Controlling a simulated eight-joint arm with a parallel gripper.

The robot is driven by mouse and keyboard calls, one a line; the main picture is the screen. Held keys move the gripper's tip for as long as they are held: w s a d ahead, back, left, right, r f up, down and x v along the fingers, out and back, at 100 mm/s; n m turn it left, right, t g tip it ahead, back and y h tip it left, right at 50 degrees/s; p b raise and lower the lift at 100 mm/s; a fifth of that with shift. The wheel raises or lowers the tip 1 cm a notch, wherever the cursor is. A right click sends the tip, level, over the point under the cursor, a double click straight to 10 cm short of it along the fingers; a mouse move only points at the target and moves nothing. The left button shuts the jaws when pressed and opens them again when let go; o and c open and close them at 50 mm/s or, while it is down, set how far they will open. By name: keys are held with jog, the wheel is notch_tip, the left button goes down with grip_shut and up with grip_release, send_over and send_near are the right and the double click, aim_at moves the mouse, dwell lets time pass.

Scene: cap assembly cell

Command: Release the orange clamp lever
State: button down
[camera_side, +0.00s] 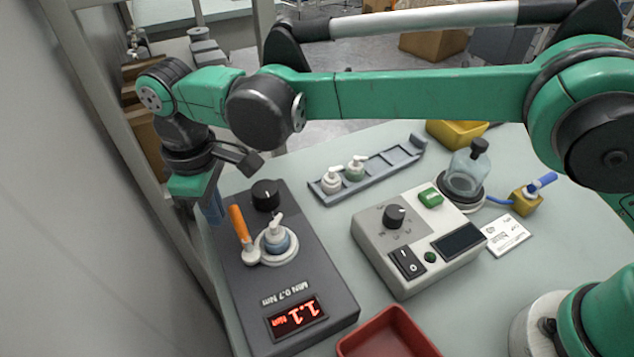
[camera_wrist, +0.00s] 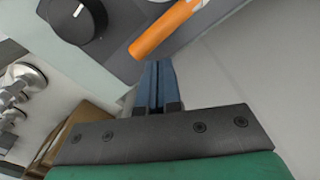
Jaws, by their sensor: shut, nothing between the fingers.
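The orange clamp lever (camera_side: 240,222) stands up at a slant at the left of the round clamp seat on the dark torque unit (camera_side: 318,262). A small blue bottle with a white pump cap (camera_side: 276,238) sits in that seat. My gripper (camera_side: 215,215) points down at the far left edge of the unit, behind and left of the lever. Its blue fingers are together and empty. In the wrist view the lever's orange end (camera_wrist: 168,28) lies just beyond my closed fingertips (camera_wrist: 158,64); I cannot tell whether they touch.
The unit's black knob (camera_side: 265,194) is close to my gripper, and its red display reads 1.1. A wall runs along the left. A grey rack (camera_side: 375,172) with two small bottles, a light control box (camera_side: 420,240) and a red tray (camera_side: 388,335) stand to the right.

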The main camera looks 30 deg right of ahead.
notch_tip(320, 180, up, 6)
jog(key=shift+r, duration=0.2)
dwell(0.4)
jog(key=d+r+m+t+y, duration=0.1)
jog(key=d+r+m+t, duration=0.15)
jog(key=d, duration=0.65)
jog(key=d+r+m+t, duration=0.1)
jog(key=d+r+m, duration=0.25)
jog(key=d, duration=0.55)
jog(key=s+d+f+m+t, duration=0.2)
jog(key=s+d+f+m, duration=0.1)
jog(key=d, duration=0.3)
jog(key=s+d+f+m+t+h, duration=0.1)
jog(key=s+d+f+m, duration=0.1)
jog(key=s+d, duration=0.3)
jog(key=shift+s+d+f+m+t, duration=0.15)
jog(key=shift+d+f+m+t, duration=0.3)
jog(key=shift+d, duration=0.75)
